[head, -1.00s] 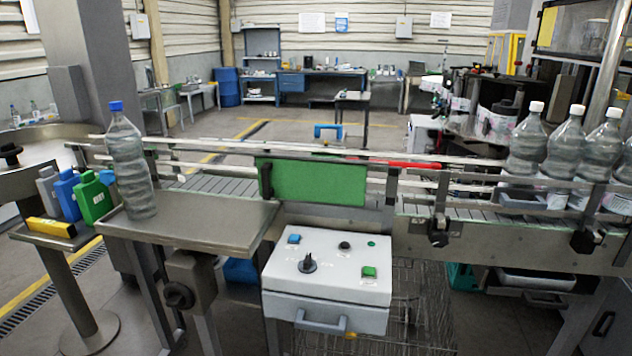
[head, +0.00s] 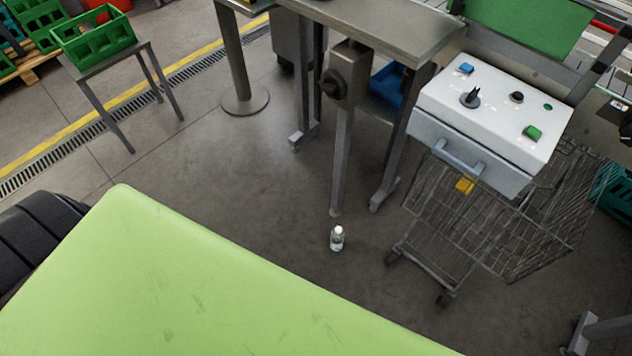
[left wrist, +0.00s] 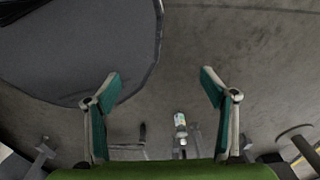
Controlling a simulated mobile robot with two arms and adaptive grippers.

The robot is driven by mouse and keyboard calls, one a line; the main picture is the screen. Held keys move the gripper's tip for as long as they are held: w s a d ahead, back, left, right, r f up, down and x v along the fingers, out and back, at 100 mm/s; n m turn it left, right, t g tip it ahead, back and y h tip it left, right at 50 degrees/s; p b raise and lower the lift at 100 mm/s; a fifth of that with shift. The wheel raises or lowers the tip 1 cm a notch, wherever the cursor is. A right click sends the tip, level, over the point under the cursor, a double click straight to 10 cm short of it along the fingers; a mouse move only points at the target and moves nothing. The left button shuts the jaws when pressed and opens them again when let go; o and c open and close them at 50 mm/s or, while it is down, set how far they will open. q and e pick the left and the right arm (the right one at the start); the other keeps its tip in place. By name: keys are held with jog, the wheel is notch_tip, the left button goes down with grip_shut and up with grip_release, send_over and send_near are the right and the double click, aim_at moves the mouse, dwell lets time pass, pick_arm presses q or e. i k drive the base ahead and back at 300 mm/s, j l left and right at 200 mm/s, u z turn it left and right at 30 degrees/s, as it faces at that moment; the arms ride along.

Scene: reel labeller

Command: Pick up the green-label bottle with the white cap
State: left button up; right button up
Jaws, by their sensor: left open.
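A small clear bottle with a white cap (head: 337,239) stands upright on the grey floor in the head view, left of a wire cart. It is too small there to read its label colour. A small bottle also shows in the left wrist view (left wrist: 181,125), low and right of centre, beyond the fingers. My left gripper (left wrist: 160,76) is open in the left wrist view, its two teal-padded fingers wide apart with nothing between the tips. The bottle is not between the pads. Neither gripper shows in the head view.
The wire cart (head: 490,215) stands right of the bottle, below a white control box (head: 490,120). A green crate (head: 95,40) sits on a stand at the upper left.

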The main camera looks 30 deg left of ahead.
aim_at(337, 234)
jog(key=u, duration=0.55)
jog(key=z, duration=0.35)
jog(key=i+j+z, duration=0.1)
jog(key=j+z, duration=0.15)
jog(key=z, duration=0.15)
jog(key=j+z, duration=0.25)
jog(key=z, duration=0.15)
jog(key=j+z, duration=0.55)
jog(key=z, duration=0.25)
